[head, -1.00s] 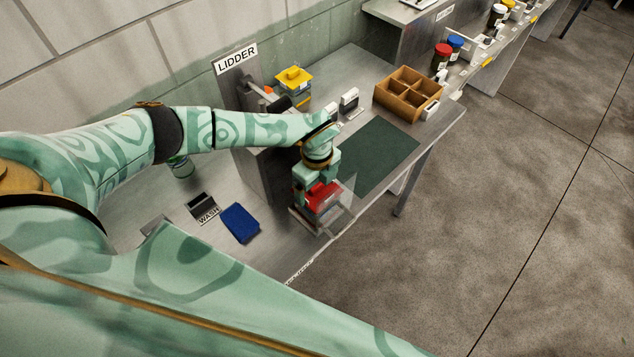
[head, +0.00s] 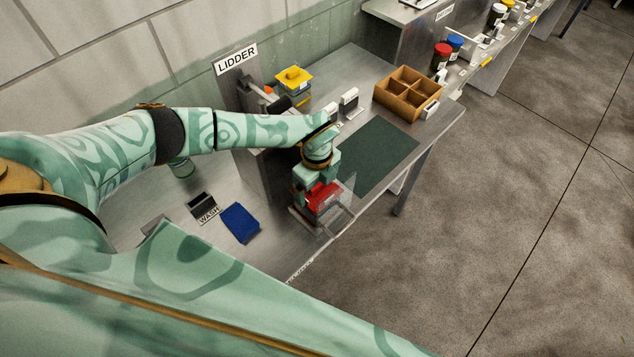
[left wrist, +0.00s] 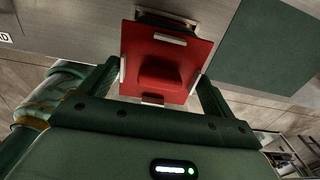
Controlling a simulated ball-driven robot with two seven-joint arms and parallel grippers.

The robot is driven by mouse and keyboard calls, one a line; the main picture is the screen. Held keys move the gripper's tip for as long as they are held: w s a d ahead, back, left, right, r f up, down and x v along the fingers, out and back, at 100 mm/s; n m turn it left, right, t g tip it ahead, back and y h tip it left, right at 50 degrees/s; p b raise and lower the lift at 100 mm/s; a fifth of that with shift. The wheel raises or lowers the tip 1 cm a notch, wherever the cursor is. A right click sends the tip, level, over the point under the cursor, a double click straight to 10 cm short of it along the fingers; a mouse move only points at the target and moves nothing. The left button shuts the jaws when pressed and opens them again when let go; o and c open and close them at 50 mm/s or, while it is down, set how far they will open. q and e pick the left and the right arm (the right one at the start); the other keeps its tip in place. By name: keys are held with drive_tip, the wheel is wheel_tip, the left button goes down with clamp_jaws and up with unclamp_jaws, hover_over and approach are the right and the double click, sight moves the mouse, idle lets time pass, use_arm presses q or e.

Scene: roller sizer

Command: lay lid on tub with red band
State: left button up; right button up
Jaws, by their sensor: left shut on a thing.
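My left gripper (head: 316,182) points down at the front edge of the bench and is shut on a red square lid (head: 323,196). In the left wrist view the red lid (left wrist: 160,68) lies between the two fingers, with a raised block in its middle and pale clips along its edges. A dark shape shows past its far edge. Below the lid in the head view is a clear-walled holder (head: 338,215). Whether the red-banded tub sits in it is hidden by the lid and gripper, and I cannot tell if the lid touches anything. My right gripper is out of view.
A yellow-lidded tub (head: 294,82) stands by the LIDDER post (head: 240,75). A wooden divided box (head: 408,94) stands at the far right of the bench. The dark green mat (head: 375,155) is bare.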

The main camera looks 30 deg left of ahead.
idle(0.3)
use_arm(q)
drive_tip(key=o, duration=0.7)
wheel_tip(320, 180, up, 7)
drive_tip(key=p, duration=0.7)
drive_tip(key=shift+f, duration=0.1)
idle(0.4)
